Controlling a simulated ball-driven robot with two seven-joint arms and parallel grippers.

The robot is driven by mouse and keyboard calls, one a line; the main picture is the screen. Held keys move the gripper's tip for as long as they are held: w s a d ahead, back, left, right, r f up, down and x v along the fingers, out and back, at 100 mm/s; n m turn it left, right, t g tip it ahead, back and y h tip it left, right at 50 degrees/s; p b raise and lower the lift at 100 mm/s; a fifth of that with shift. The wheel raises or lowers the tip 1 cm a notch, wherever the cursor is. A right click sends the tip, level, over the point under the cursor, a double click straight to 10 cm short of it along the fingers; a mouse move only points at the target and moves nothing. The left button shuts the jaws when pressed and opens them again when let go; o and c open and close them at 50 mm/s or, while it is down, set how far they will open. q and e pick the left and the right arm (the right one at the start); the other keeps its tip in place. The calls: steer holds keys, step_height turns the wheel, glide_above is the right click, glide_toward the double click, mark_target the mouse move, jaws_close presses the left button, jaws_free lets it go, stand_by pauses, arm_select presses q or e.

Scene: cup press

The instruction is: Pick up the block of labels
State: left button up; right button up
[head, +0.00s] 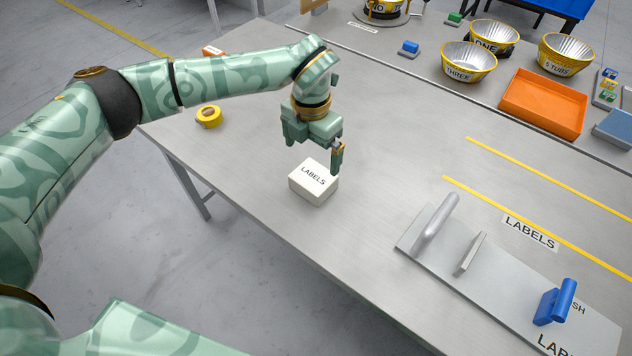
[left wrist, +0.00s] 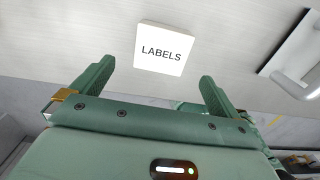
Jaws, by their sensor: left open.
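The block of labels (head: 313,182) is a white box with "LABELS" on its top, lying on the grey table in the head view. It also shows in the left wrist view (left wrist: 163,48), ahead of the fingers. My left gripper (head: 318,162) hangs just above and behind the block, pointing down. Its two fingers are spread apart and empty in the left wrist view (left wrist: 152,85), with the block between their lines but beyond the tips. My right gripper is not in either view.
A yellow tape roll (head: 209,116) lies left of my gripper. A grey plate (head: 484,282) with a handle and a blue grip (head: 553,302) stands at the front right. An orange tray (head: 543,104) and metal cups (head: 469,62) are at the back right. The table's middle is clear.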

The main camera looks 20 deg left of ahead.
mark_target(313, 176)
arm_select(q)
step_height(313, 176, down, 4)
steer(key=shift+b, duration=0.35)
step_height(313, 176, down, 5)
steer(key=shift+d+f+b, duration=0.15)
steer(key=shift+f+b, duration=0.05)
steer(key=shift+b, duration=0.9)
steer(key=shift+r, duration=0.1)
steer(key=shift+c, duration=0.3)
steer(key=c, duration=1)
